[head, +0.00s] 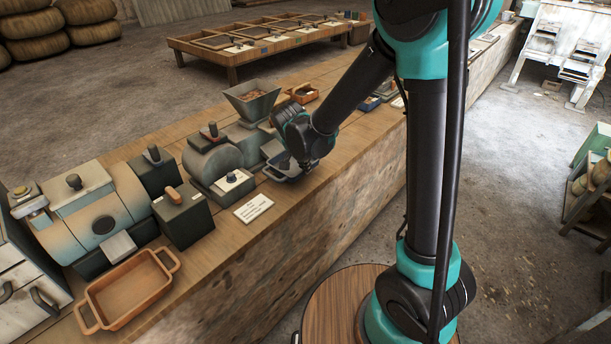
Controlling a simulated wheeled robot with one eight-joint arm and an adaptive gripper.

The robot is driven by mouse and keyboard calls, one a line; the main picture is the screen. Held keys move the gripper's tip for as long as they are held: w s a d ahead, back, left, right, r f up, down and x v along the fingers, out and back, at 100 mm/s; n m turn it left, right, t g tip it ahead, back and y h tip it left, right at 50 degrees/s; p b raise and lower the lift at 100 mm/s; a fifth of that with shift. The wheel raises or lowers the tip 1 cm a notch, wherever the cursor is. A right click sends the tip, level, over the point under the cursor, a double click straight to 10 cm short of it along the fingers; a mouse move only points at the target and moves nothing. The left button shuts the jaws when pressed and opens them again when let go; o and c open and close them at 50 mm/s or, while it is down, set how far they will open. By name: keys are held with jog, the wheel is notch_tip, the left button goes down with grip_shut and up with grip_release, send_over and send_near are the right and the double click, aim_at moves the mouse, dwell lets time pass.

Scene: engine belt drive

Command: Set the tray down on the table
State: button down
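My gripper (306,160) is at the end of my arm, low over the wooden table (232,238), right in front of the machines. A small grey metal tray (278,175) shows just below and left of it. The gripper overlaps the tray's right part, and the fingers are hidden behind the wrist, so I cannot tell whether they are shut on it. Whether the tray touches the tabletop is also unclear. A larger orange-brown tray (128,290) with two handles sits on the table at the lower left, well apart from my gripper.
A white card (253,208) lies near the front edge. Small orange bins (304,93) stand beyond my gripper.

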jog(key=shift+f, duration=1.75)
jog(key=c, duration=1.7)
grip_release()
jog(key=shift+f, duration=0.1)
jog(key=v, duration=1.2)
jog(key=s+d+f+n, duration=0.2)
jog(key=s+d, duration=0.3)
jog(key=d, duration=0.3)
jog(key=s+d+f+n+y, duration=0.1)
jog(key=s+d+f+n, duration=0.2)
jog(key=d, duration=0.6)
jog(key=s+d+f+n, duration=0.2)
jog(key=s+d, duration=0.4)
jog(key=d, duration=0.2)
jog(key=shift+s+d+f+n+y, duration=0.15)
jog(key=shift+s+d+n+y, duration=0.1)
jog(key=shift+s+n+y, duration=0.15)
